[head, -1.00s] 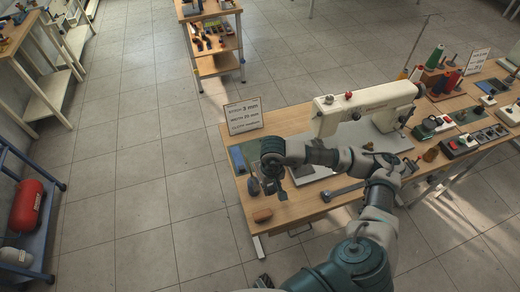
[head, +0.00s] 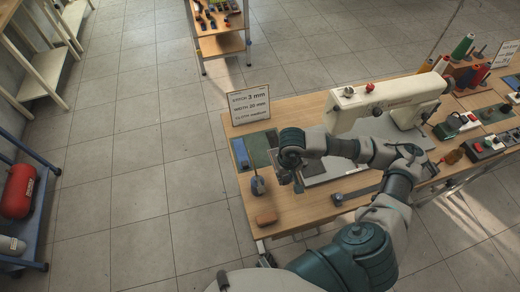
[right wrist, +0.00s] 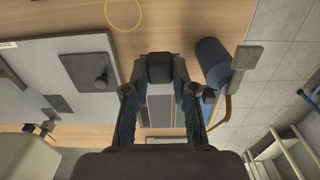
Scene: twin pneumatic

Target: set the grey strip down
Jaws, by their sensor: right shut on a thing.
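My right gripper (head: 298,184) is low over the left part of the sewing table, beside a green mat (head: 262,147). In the head view the strip is hard to make out at the fingertips. My left gripper is out of view.
A cream sewing machine (head: 385,104) stands right of the gripper. Bare wood shows at the front left.

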